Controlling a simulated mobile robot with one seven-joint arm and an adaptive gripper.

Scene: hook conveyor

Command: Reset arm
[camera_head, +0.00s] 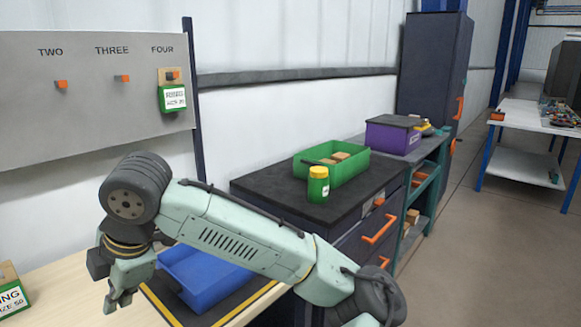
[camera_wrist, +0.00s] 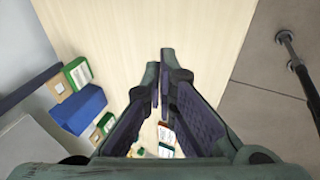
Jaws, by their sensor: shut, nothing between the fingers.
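My gripper (camera_head: 120,298) hangs low at the left of the head view, above the wooden table (camera_head: 48,290). In the wrist view my gripper (camera_wrist: 161,70) has its fingertips close together, shut and empty, over the bare wood. My pale green arm (camera_head: 225,238) is bent and stretches across the front of the head view, hiding part of the blue bin (camera_head: 205,282) behind it.
A grey board with hooks (camera_head: 95,110) labelled TWO, THREE and FOUR stands at the left; a green-and-tan labelled box (camera_head: 172,98) hangs at FOUR. A dark cabinet (camera_head: 270,183) carries a green bin (camera_head: 350,170) and a yellow-lidded jar (camera_head: 318,185). Open floor lies right.

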